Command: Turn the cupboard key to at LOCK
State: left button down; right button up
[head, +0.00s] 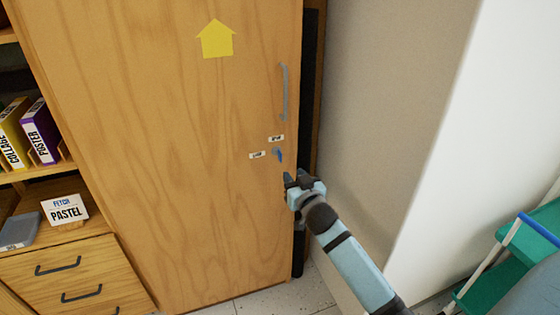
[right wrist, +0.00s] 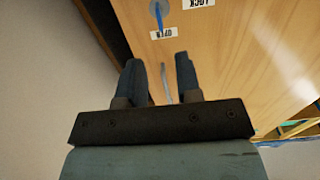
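The blue cupboard key (head: 280,155) sits in a round lock plate on the wooden cupboard door (head: 190,150), below the grey handle (head: 284,92). The OPEN label (head: 276,139) is above the lock and the LOCK label (head: 257,155) is left of it. In the right wrist view the key (right wrist: 159,18) appears at the top, its blue part running towards the upside-down OPEN label (right wrist: 163,34); the LOCK label (right wrist: 198,3) is at the top edge. My right gripper (head: 295,176) is open and empty, just below the key and apart from it. My left gripper is out of view.
A beige wall (head: 385,100) stands close to the right of the cupboard. Shelves with books and drawers (head: 70,275) are on the left. A teal cart (head: 510,255) is at the lower right. A yellow paper arrow (head: 216,39) is high on the door.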

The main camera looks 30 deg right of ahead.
aim_at(281, 158)
jog(key=b+x, duration=0.1)
jog(key=x, duration=1)
jog(key=shift+w, duration=0.25)
jog(key=shift+c, duration=0.5)
grip_shut()
